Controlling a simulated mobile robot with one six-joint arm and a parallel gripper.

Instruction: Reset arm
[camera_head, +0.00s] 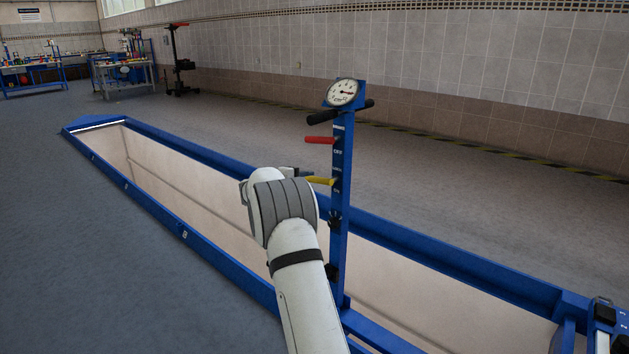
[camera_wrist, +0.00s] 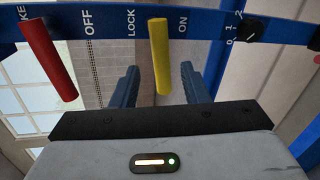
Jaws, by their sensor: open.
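My arm reaches up to the blue control post, with my gripper (camera_head: 298,173) beside the yellow lever (camera_head: 320,181). In the wrist view my gripper (camera_wrist: 161,72) is open, with a blue finger on each side of the yellow lever (camera_wrist: 160,55). Gaps show between the lever and both fingers; its depth between them is hard to tell. The yellow lever points out between the LOCK and ON labels. The red lever (camera_head: 320,140) is higher on the post and also shows in the wrist view (camera_wrist: 48,60), left of the OFF label.
The blue post (camera_head: 341,240) carries a round gauge (camera_head: 342,92), black handles and black knobs (camera_wrist: 240,30). It stands at a long pit with a blue rim (camera_head: 155,210). Workbenches (camera_head: 125,75) are far at the back left. Grey floor lies open on the left.

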